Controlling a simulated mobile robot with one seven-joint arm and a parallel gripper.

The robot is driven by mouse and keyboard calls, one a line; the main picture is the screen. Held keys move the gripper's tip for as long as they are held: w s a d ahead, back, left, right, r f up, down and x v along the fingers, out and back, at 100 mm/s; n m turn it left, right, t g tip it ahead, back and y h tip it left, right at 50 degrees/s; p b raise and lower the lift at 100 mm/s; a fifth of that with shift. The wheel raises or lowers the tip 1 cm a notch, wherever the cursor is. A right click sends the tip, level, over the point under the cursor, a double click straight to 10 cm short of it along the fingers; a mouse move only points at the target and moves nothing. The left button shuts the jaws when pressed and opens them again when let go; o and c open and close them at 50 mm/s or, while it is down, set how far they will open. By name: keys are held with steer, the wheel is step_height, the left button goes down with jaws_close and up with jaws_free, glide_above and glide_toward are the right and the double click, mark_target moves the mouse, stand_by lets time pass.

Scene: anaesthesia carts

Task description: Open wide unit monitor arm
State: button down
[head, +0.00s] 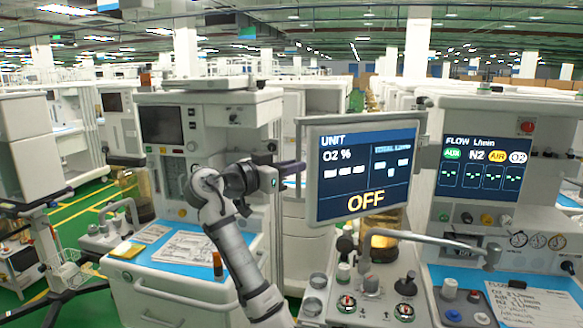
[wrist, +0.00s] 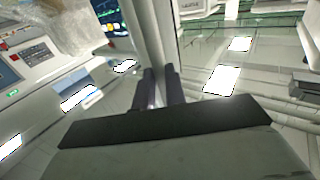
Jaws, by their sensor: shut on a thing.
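The monitor (head: 366,165) is a white-framed screen reading UNIT, O2 % and OFF. It stands out to the left of the wide unit's FLOW display (head: 484,165), with its screen angled. My gripper (head: 300,168) reaches it from the left in the head view, at its left frame edge. In the wrist view my gripper (wrist: 159,82) has its two dark fingers on either side of the pale monitor edge (wrist: 153,40), and is shut on it. The arm behind the monitor is mostly hidden by the screen.
Below the monitor is a console with knobs (head: 362,300) and a curved grey handle bar (head: 420,240). Another cart (head: 175,270) with a blue top and papers stands left, under my arm. Green floor shows between carts.

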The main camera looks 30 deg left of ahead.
steer(key=c, duration=1.5)
jaws_free()
steer(key=shift+o, duration=0.2)
steer(key=b+v, duration=0.4)
steer(key=v, duration=1)
steer(key=shift+b, duration=0.3)
